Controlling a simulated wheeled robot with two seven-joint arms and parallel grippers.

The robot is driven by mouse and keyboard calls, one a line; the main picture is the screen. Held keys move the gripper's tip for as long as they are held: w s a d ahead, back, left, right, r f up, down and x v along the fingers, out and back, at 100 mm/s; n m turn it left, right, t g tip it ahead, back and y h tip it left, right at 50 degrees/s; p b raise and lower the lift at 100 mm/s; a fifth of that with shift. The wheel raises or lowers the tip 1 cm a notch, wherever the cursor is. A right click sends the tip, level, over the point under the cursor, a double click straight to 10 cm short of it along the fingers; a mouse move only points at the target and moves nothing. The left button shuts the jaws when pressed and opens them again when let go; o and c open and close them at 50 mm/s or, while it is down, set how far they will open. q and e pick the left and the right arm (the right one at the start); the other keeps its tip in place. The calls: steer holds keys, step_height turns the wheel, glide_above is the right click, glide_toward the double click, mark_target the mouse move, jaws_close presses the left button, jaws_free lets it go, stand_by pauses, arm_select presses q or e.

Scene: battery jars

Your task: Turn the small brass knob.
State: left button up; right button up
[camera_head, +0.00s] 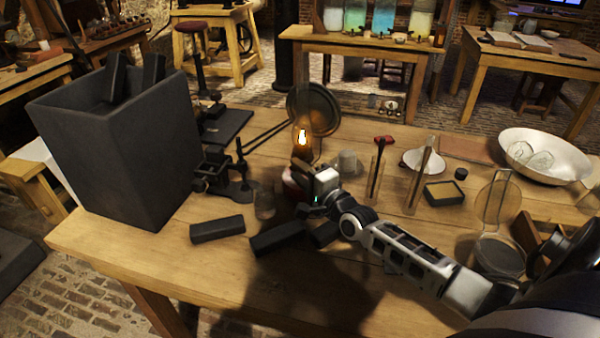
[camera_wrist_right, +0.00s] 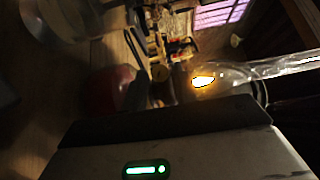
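An oil lamp with a lit flame (camera_head: 302,137) and a red base (camera_head: 291,186) stands on the wooden table. In the right wrist view its flame (camera_wrist_right: 203,80) and dim red body (camera_wrist_right: 118,88) show sideways. A small roundish brass-coloured spot, perhaps the knob (camera_wrist_right: 160,72), lies between them; it is too dark to be sure. My right gripper (camera_head: 304,172) is at the lamp, just below the flame, and covers part of it. Its fingers are too small and dark to tell open from shut, or whether they touch the knob. My left gripper is not in view.
A tall dark box (camera_head: 120,150) stands left. Dark blocks (camera_head: 217,229) lie in front of the lamp, and a glass jar (camera_head: 264,203) is close by. A round reflector (camera_head: 314,109) stands behind.

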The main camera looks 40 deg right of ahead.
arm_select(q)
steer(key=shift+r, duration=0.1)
arm_select(e)
jaws_close()
arm_select(q)
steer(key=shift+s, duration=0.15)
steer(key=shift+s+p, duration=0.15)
steer(key=shift+p, duration=0.2)
arm_select(e)
steer(key=shift+r, duration=0.15)
